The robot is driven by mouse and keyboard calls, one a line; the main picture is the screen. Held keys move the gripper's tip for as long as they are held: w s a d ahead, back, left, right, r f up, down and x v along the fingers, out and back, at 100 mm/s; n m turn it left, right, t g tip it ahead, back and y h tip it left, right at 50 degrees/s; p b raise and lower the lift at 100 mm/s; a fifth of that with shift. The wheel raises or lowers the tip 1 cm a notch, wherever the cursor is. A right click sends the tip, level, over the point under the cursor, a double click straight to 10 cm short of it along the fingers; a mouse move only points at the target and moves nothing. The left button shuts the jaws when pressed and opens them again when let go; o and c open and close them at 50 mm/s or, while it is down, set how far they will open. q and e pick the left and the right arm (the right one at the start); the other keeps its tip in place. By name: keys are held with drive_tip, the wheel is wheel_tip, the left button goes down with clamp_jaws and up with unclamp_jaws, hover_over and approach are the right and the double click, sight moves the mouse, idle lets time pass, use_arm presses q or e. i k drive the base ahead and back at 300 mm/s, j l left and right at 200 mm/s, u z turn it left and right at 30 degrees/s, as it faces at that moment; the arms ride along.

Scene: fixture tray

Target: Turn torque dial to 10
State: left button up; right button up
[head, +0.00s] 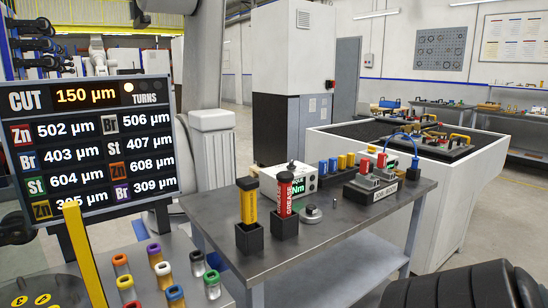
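A white box (301,171) with a green panel (298,187) stands on the dark metal bench, near its middle. The letters "QUE" and "Nm" show on it. The red grease tube (285,196) in front hides part of the panel, and I cannot make out a dial or its setting on the box. A small round silver piece with a knob (311,214) sits on the bench in front of the box; I cannot tell whether it is the dial. Neither of my grippers shows in the head view.
A yellow tube (248,203) stands in a black holder left of the grease tube. A grey block (370,190) sits to the right. The bench top (340,232) is clear at its front. A display board (92,145) and several coloured-top cylinders are at left.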

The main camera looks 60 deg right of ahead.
sight(290, 167)
drive_tip(key=l+u, duration=0.15)
drive_tip(key=l, duration=0.15)
drive_tip(key=k+l+u, duration=0.3)
drive_tip(key=l, duration=0.25)
drive_tip(key=k+l, duration=0.15)
drive_tip(key=l, duration=0.2)
drive_tip(key=k+l+u, duration=0.1)
drive_tip(key=l, duration=0.25)
drive_tip(key=k+l, duration=0.15)
drive_tip(key=l, duration=0.2)
drive_tip(key=k+l, duration=0.15)
drive_tip(key=l, duration=0.2)
drive_tip(key=k+l+u, duration=0.1)
drive_tip(key=l, duration=0.25)
